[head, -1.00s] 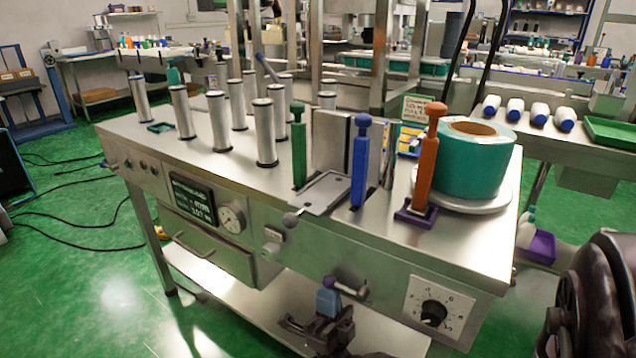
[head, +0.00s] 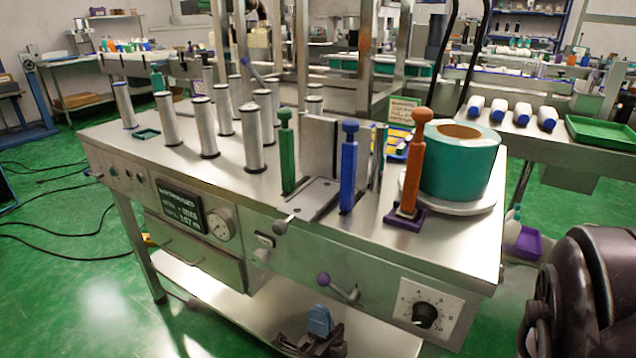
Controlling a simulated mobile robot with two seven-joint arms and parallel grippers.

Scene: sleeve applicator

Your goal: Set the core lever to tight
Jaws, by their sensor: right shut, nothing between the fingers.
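A short lever with a purple knob (head: 323,280) sits on the front panel of the steel bench. Its arm runs from the knob down and right to its pivot, so the knob points up and left. No readable "core" or "tight" label shows beside it, so I cannot confirm that it is the core lever. My right gripper (head: 320,317), dark with blue fingertips, is shut and empty. It appears below the knob with a gap between them in the picture. My left gripper is out of view.
The bench top (head: 225,160) carries several metal posts, green (head: 286,150), blue (head: 348,170) and orange (head: 414,170) upright handles, and a teal roll (head: 458,170). A dial (head: 425,313) is right of the purple-knobbed lever. A lower shelf (head: 270,312) runs underneath.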

